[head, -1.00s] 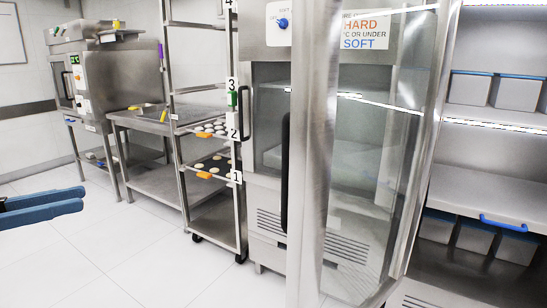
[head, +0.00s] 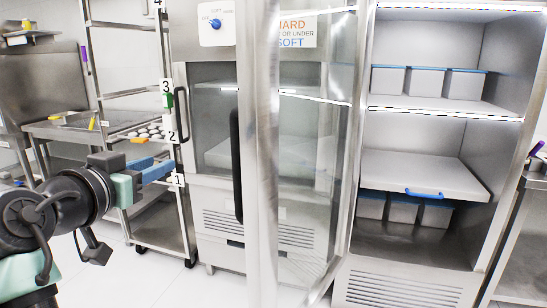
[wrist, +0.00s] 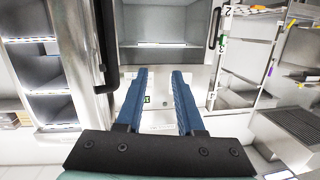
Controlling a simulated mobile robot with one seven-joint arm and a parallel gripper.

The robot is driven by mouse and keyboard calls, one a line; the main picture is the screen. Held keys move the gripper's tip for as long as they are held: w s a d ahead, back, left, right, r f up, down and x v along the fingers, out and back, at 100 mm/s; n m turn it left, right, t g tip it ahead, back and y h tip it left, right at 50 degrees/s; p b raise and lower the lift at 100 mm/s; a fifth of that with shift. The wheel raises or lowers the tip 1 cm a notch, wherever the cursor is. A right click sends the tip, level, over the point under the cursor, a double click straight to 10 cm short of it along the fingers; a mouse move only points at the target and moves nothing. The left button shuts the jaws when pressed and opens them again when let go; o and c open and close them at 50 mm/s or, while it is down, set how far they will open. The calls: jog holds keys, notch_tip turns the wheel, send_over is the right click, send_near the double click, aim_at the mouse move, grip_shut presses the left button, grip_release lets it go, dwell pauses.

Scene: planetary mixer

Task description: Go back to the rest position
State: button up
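My gripper (head: 150,170) has two blue fingers and shows at the left in the head view, in front of the wheeled rack. In the wrist view, my gripper (wrist: 161,75) has its fingers spread apart with nothing between them. The gripper is open and empty. The dark wrist and arm links behind it are mine.
A wheeled rack (head: 190,245) with trays stands behind my gripper. A steel cabinet (head: 208,130) with a dial stands right of it. A glass door (head: 305,215) stands open beside a lit cabinet with shelves (head: 430,175). White floor is clear in front.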

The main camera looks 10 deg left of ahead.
jog(key=s+d+r+t+y, duration=0.1)
jog(key=d+r+t, duration=0.2)
jog(key=d+r, duration=0.6)
jog(key=s+d+r+n+t+h, duration=0.1)
jog(key=s+d+r+t, duration=0.35)
jog(key=s+d, duration=0.45)
jog(key=s+d+r+t, duration=0.4)
jog(key=s+d+r, duration=0.2)
jog(key=s+d, duration=0.35)
notch_tip(320, 180, up, 23)
jog(key=w+p, duration=0.1)
jog(key=p, duration=2.2)
jog(key=shift+a, duration=0.2)
jog(key=shift+w+g, duration=0.1)
jog(key=shift+g, duration=0.15)
